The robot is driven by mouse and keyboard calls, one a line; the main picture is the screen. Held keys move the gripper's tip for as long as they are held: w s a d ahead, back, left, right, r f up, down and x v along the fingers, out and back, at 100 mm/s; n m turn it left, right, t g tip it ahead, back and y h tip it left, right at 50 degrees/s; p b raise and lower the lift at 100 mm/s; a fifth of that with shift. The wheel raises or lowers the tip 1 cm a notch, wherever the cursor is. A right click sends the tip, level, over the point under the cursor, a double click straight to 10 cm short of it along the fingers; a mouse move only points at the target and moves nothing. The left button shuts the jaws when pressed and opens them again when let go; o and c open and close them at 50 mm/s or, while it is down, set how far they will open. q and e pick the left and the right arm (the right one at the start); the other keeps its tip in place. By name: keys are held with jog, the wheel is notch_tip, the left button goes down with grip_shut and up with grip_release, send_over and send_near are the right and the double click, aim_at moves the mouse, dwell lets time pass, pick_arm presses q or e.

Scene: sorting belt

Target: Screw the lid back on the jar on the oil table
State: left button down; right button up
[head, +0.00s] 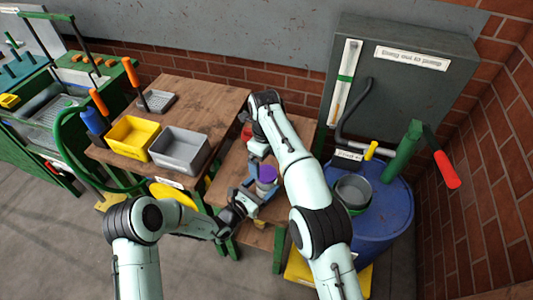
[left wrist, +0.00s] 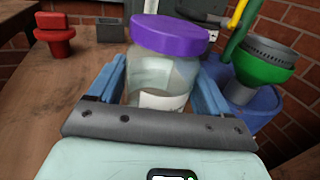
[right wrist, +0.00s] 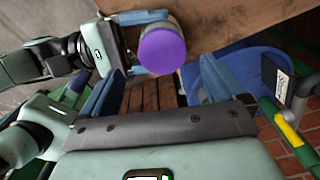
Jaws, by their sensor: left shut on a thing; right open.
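The clear jar (left wrist: 160,75) with a pale label stands on the wooden oil table (head: 232,165). The purple lid (left wrist: 170,33) sits on top of the jar; I cannot tell whether it is threaded tight. The lid also shows in the head view (head: 267,174) and, from above, in the right wrist view (right wrist: 162,50). My left gripper (head: 246,203) is shut on the jar, its blue fingers on either side of the glass below the lid. My right gripper (right wrist: 158,72) is open and empty, with the lid beyond its fingertips and apart from them.
A blue drum (head: 385,215) with a green funnel (left wrist: 265,60) stands right of the table. A red object (left wrist: 55,35) and a small grey box (left wrist: 110,30) lie farther back on the table. A yellow bin (head: 131,137) and a grey bin (head: 180,150) sit on the left table.

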jog(key=n, duration=0.7)
jog(key=shift+a+r, duration=0.1)
jog(key=shift+a, duration=0.05)
jog(key=n, duration=0.6)
jog(key=shift+s+a+r+n, duration=0.1)
jog(key=shift+r+n, duration=0.05)
jog(key=shift+n, duration=0.15)
jog(key=n, duration=0.6)
jog(key=shift+r+n, duration=0.15)
jog(key=shift+n, duration=0.15)
jog(key=n, duration=0.4)
jog(key=shift+r, duration=0.15)
jog(key=n, duration=0.4)
jog(key=shift+r+n, duration=0.1)
jog(key=shift+n, duration=0.2)
jog(key=n, duration=0.6)
jog(key=shift+r+n, duration=0.25)
jog(key=shift+n, duration=0.05)
jog(key=n, duration=0.6)
jog(key=shift+r, duration=0.2)
jog(key=n, duration=0.6)
jog(key=shift+d+r+n, duration=0.25)
jog(key=shift+n, duration=0.05)
jog(key=n, duration=0.5)
jog(key=shift+d+r, duration=0.15)
jog(key=shift+r, duration=0.05)
